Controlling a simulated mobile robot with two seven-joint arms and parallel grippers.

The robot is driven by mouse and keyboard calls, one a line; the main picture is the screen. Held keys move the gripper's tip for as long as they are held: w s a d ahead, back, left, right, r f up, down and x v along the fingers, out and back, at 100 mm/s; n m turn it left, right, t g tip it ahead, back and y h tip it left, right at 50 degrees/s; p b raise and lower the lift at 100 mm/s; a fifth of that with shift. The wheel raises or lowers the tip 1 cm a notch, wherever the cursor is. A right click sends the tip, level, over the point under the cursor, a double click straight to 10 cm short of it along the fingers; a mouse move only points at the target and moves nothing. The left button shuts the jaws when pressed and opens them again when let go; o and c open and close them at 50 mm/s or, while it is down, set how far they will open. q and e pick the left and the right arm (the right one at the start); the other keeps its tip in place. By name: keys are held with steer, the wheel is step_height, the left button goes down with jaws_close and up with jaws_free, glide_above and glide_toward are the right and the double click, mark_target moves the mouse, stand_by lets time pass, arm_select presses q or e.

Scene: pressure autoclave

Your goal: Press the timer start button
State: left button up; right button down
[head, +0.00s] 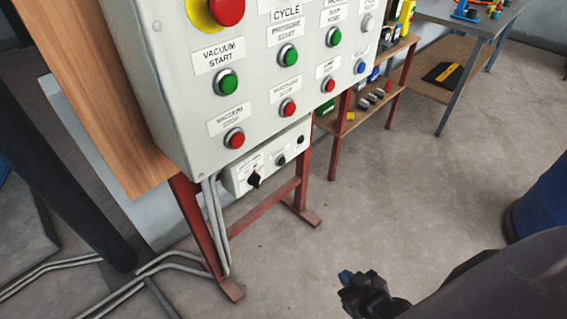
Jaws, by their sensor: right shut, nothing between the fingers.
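A grey control panel (185,125) stands tilted in the upper middle of the head view. It has a green button (226,82) labelled VACUUM START, a green one (288,55) labelled PRESSURE START, and another green one (334,37) at right with a blurred label. A pale button (368,22) is at the panel's right edge, its label cut off. I cannot read which one is the timer start. My right gripper (352,285) is shut and empty, low over the floor, well below and apart from the panel. My left gripper is out of view.
Red buttons (234,138) and a blue one (361,67) sit below the green ones. A yellow-backed red stop button (226,10) is at the top. A lower switch box (268,160) hangs on a red frame (300,190). Shelves stand behind; a blue drum (540,205) is at right.

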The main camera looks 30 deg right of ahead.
mark_target(282, 162)
stand_by(0.9)
arm_select(q)
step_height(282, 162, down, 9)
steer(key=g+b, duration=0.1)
steer(key=b, duration=1)
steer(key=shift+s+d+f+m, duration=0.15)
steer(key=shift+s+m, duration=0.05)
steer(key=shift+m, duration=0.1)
arm_select(e)
steer(key=w+d+f+m+t+h, duration=0.1)
steer(key=w+d+m+t+h, duration=0.1)
steer(key=w, duration=0.8)
steer(key=w+d+m+t+h, duration=0.2)
steer(key=w+t, duration=0.3)
steer(key=w, duration=0.6)
steer(key=w+d+f+m+t+h, duration=0.1)
steer(key=w+d+m+t+h, duration=0.2)
steer(key=w, duration=0.7)
steer(key=shift+w+d+f+t, duration=0.25)
steer(key=shift+d+f+t, duration=0.05)
steer(key=shift+d+t, duration=0.35)
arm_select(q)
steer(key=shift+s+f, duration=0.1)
arm_select(e)
steer(key=shift+a, duration=0.1)
